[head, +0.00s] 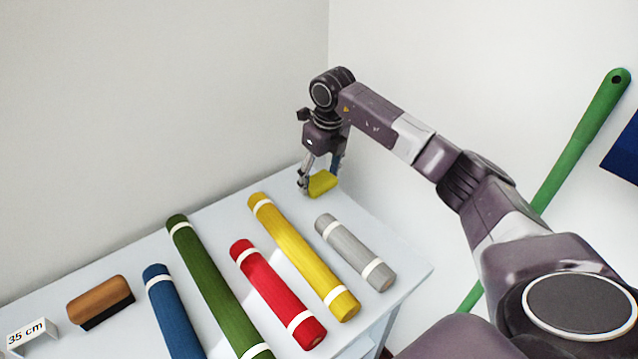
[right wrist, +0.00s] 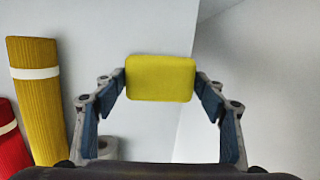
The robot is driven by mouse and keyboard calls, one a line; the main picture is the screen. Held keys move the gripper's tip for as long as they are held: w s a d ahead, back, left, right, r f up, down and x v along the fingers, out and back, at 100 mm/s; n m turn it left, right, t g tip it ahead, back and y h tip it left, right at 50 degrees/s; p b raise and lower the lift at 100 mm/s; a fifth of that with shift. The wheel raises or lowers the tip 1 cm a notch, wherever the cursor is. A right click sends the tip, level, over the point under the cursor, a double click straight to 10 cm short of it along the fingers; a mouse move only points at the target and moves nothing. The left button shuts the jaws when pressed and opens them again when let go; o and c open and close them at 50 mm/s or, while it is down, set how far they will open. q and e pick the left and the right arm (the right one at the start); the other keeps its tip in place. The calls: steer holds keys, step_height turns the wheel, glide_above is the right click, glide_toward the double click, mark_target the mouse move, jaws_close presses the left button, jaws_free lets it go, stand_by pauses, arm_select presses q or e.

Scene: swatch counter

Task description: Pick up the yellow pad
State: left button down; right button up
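The yellow pad (head: 323,184) is a small block at the far back corner of the counter, beside the wall. My right gripper (head: 318,180) points down over it. In the right wrist view the pad (right wrist: 160,78) sits between the two fingertips, which meet its left and right sides, so the gripper is shut on it. I cannot tell for sure whether the pad touches the counter or hangs just above it. My left gripper is not in view.
On the counter (head: 215,203) lie grey (head: 355,252), yellow (head: 303,257), red (head: 278,295), green (head: 218,287) and blue (head: 173,312) rolls. A brown brush (head: 100,298) and a "35 cm" sign (head: 30,335) are at left. A green handle (head: 580,145) stands at right.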

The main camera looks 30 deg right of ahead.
mark_target(320, 180)
steer(key=shift+c, duration=0.9)
steer(key=shift+r, duration=0.1)
steer(key=shift+r, duration=0.5)
step_height(320, 180, up, 19)
steer(key=b, duration=0.1)
